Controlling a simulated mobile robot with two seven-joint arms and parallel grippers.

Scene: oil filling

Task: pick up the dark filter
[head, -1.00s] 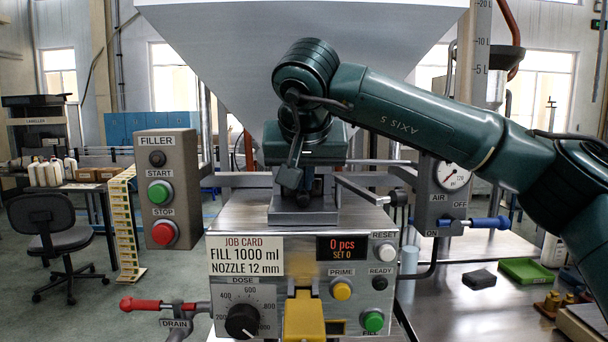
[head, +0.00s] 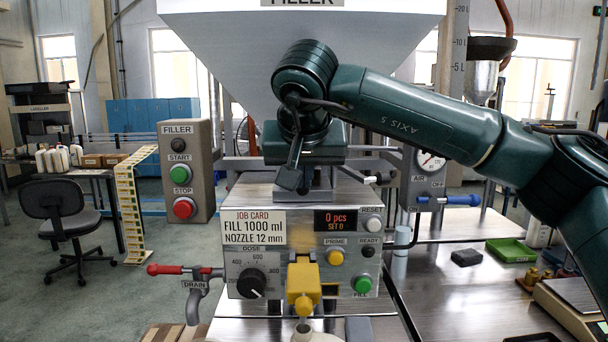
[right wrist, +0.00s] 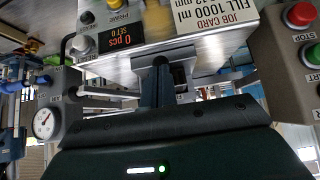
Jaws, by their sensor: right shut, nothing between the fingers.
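A small dark block (head: 466,257), which looks like the dark filter, lies flat on the steel table to the right of the filling machine in the head view. My right gripper (head: 305,190) hangs in front of the machine's upper part, well to the left of the block and apart from it. Its fingers are partly hidden by its own wrist. In the right wrist view the gripper (right wrist: 165,84) is shut and empty, with the machine's front panel beyond it. The block does not show there. My left gripper is not in view.
A green tray (head: 512,250) lies just right of the block, with small brass parts and a scale (head: 572,305) nearer. The filling machine (head: 300,240) with its yellow nozzle (head: 302,285) fills the middle. A blue-handled air valve (head: 460,200) stands behind the block.

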